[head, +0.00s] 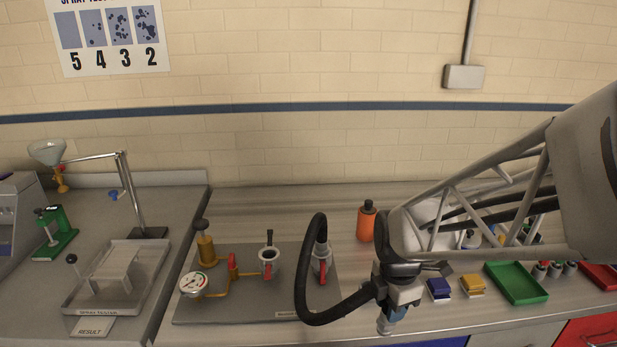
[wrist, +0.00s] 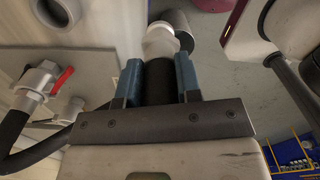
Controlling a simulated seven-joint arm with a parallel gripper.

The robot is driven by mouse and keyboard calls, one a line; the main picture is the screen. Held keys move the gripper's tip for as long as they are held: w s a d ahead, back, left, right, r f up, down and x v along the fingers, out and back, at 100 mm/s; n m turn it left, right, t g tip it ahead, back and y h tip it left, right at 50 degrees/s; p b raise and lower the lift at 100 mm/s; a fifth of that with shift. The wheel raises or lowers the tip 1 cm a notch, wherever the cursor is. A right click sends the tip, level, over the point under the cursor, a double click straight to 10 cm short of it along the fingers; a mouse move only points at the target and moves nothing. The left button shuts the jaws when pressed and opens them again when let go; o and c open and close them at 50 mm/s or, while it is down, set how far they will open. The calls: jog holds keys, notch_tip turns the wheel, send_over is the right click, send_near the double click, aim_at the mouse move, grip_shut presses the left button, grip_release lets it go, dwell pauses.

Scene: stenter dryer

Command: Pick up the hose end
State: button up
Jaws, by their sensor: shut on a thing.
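My gripper (head: 392,312) is in front of the bench's right part, low in the head view. In the wrist view its two blue fingers (wrist: 160,82) are closed on both sides of the black hose end (wrist: 159,84). A pale metal fitting (wrist: 160,42) sticks out beyond the fingertips. In the head view the black hose (head: 301,285) loops up from a red-handled valve (head: 322,264) and bends down and right to my gripper. The hose end is mostly hidden there by the gripper. The valve also shows in the wrist view (wrist: 40,82).
A grey plate (head: 215,313) carries a gauge (head: 193,284) and a cup-shaped fitting (head: 268,258) left of the hose. An orange bottle (head: 366,222) stands behind my gripper. Blue (head: 438,289) and yellow blocks (head: 472,285) and a green tray (head: 516,283) lie to its right.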

jog(key=shift+s, duration=0.4)
dwell(0.5)
jog(key=w+a+r+n, duration=0.2)
jog(key=w+a+r, duration=0.1)
jog(key=w+a, duration=0.5)
jog(key=w+a+r+n, duration=0.2)
jog(key=w+a+r, duration=0.2)
jog(key=w+a, duration=0.4)
jog(key=w+a+r+n, duration=0.2)
jog(key=w+a+r, duration=0.1)
jog(key=w+a, duration=0.5)
jog(key=shift+a+r, duration=0.25)
jog(key=shift+a, duration=0.45)
jog(key=shift+f, duration=0.15)
jog(key=shift+f, duration=2.75)
jog(key=shift+f, duration=1.7)
